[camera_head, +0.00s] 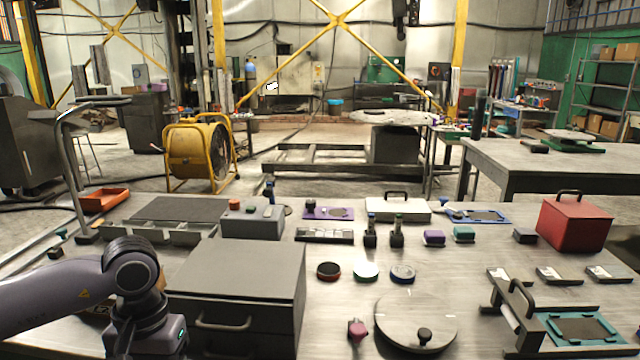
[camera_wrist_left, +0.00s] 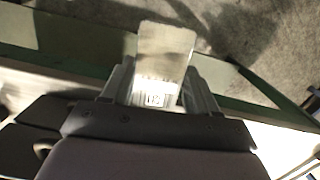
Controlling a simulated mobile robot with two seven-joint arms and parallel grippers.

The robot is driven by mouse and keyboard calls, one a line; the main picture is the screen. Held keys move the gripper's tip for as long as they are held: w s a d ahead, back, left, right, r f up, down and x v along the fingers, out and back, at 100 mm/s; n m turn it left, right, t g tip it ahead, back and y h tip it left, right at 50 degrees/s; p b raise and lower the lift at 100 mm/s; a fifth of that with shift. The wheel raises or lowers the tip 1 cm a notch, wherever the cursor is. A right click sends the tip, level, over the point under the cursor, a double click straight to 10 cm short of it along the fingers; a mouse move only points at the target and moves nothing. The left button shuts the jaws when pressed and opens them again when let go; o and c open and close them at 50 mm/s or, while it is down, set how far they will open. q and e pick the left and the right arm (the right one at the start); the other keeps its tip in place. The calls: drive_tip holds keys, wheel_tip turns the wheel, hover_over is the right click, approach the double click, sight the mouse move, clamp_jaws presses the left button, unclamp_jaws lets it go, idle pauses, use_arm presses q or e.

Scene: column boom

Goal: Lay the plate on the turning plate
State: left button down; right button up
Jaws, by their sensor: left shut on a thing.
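The turning plate (camera_head: 405,312) is a round grey disc with a black knob, flat on the workbench at the front right of centre. My left arm comes in from the left in the head view, and its gripper is cut off by the bottom edge. In the left wrist view my left gripper (camera_wrist_left: 160,82) is shut on a small pale rectangular plate (camera_wrist_left: 166,50) with a printed mark near the fingers. The plate sticks out past the fingertips, apart from the turning plate. My right gripper is not in view.
A grey lidded box (camera_head: 240,275) stands between my left arm and the turning plate. A magenta knob (camera_head: 357,329) is just left of the disc. Round coloured pots (camera_head: 366,271) stand behind it. A handled frame with a teal plate (camera_head: 582,328) is at right.

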use_arm(q)
drive_tip(key=shift+s+d+r+m+p, duration=0.1)
drive_tip(key=shift+d+r+m+p, duration=0.3)
drive_tip(key=shift+d+r+p, duration=1)
drive_tip(key=shift+f, duration=0.1)
